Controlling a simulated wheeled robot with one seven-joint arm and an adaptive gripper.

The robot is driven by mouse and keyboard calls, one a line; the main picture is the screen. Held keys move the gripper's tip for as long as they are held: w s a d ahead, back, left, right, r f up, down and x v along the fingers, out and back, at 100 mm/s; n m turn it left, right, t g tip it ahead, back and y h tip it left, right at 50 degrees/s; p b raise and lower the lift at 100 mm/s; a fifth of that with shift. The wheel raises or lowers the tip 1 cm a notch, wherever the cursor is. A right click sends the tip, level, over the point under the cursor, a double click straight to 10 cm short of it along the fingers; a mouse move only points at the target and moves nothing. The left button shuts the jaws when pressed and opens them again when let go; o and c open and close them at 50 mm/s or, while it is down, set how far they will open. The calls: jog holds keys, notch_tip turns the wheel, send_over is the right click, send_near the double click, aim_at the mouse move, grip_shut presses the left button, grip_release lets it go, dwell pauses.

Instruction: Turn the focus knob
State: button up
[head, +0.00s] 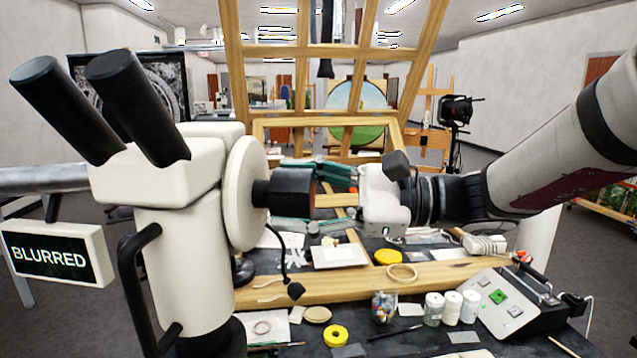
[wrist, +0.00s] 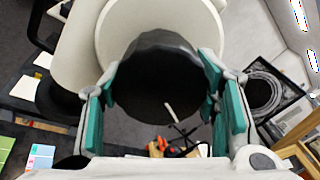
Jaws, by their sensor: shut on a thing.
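The white microscope (head: 180,190) with two black eyepieces fills the left of the head view. Its black focus knob (head: 290,188) sticks out to the right from a round cream disc (head: 243,193). My gripper (head: 300,194) reaches in from the right, with one teal finger above the knob and one below it. In the wrist view, the dark knob (wrist: 160,85) sits between the teal pads of my gripper (wrist: 162,98), which is shut on it. The pads hide part of the knob's sides. A sign (head: 52,255) at the left reads "BLURRED".
A wooden easel frame (head: 330,120) stands behind the bench. Below my gripper lie a white tile (head: 340,256), a yellow lid (head: 388,257) and a wooden ring (head: 401,273). Small white-lidded jars (head: 452,307) and a control box with a green button (head: 505,305) stand at the front right.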

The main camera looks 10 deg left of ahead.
jog(key=m+p, duration=0.2)
jog(key=p, duration=0.1)
jog(key=shift+s+m, duration=0.25)
jog(key=shift+m, duration=0.05)
jog(key=shift+w+m+p, duration=0.1)
jog(key=shift+m+p, duration=0.5)
jog(key=shift+p, duration=0.05)
jog(key=shift+f, duration=0.1)
jog(key=o, duration=1.1)
jog(key=shift+w, duration=0.1)
jog(key=shift+o, duration=0.2)
jog(key=d, duration=1.2)
